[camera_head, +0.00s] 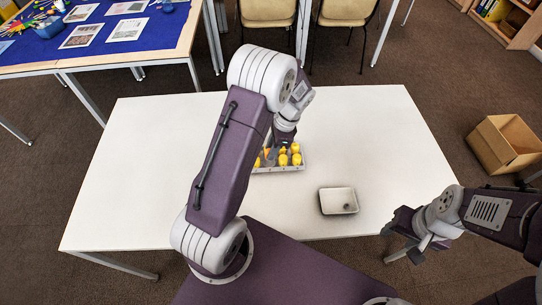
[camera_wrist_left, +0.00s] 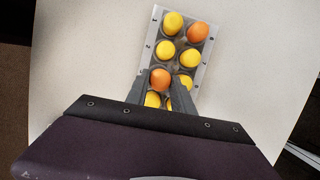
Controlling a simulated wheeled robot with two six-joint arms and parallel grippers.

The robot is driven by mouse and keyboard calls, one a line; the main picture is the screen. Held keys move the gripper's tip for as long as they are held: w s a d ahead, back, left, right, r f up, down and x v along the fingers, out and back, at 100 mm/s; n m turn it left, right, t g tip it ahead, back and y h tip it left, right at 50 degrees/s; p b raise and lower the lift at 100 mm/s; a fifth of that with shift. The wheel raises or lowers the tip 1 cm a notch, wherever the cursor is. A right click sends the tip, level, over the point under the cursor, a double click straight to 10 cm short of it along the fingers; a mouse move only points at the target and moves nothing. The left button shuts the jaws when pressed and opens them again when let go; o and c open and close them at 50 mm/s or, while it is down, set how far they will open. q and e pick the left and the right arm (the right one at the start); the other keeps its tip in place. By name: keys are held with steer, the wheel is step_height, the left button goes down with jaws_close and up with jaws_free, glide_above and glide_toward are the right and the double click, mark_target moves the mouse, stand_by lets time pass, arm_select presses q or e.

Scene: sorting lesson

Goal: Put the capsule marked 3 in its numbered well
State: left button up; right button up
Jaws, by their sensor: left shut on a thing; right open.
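The numbered tray (camera_head: 291,170) is a grey rack with two columns of wells near the table's middle. Several wells hold yellow capsules (camera_wrist_left: 173,22), and an orange capsule (camera_wrist_left: 197,32) sits at the far right. My left gripper (camera_wrist_left: 160,92) is shut on another orange capsule (camera_wrist_left: 160,78), at or just above the tray's left column; I cannot tell if it is seated. Its number is not visible. My right gripper (camera_head: 405,240) is open and empty at the table's front right edge.
The white table (camera_head: 140,170) is otherwise clear. A blue-topped table (camera_head: 100,45) and chairs are behind.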

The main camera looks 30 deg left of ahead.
arm_select(q)
steer(key=shift+f, duration=2)
steer(key=shift+f+b, duration=0.1)
steer(key=shift+b, duration=0.2)
steer(key=o, duration=0.4)
steer(key=p+v, duration=0.2)
steer(key=v, duration=1)
steer(key=s+d+n+t+h, duration=0.1)
steer(key=s+n, duration=0.3)
steer(key=s, duration=0.1)
steer(key=s+d+n+t+h, duration=0.1)
steer(key=s+n, duration=0.2)
steer(key=s, duration=0.2)
steer(key=s+d+n+t+h, duration=0.1)
steer(key=s+d+n, duration=0.1)
steer(key=s+n, duration=0.2)
steer(key=shift+s+n, duration=0.3)
steer(key=shift+s, duration=0.25)
steer(key=shift+r, duration=0.2)
